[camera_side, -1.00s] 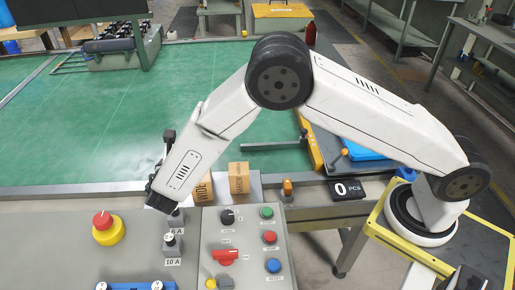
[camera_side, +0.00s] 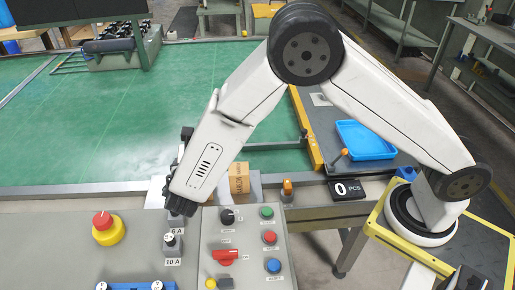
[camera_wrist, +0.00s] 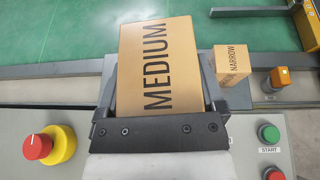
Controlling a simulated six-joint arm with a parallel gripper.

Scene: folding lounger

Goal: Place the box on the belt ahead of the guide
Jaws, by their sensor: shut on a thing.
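The tan box marked MEDIUM (camera_wrist: 158,65) is between the fingers of my gripper (camera_wrist: 160,98) in the wrist view. The fingers are shut on its two sides. A grey bar (camera_side: 277,146) reaches left from that edge over the green surface. It may be the guide, but I cannot tell for sure.
A small box marked NARROW (camera_wrist: 232,62) stands on the pale plate, right of the held box; the side view shows it too (camera_side: 239,178). A blue tray (camera_side: 365,140) lies on the dark strip. A control panel (camera_side: 247,250) and red stop button (camera_side: 103,219) are in front.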

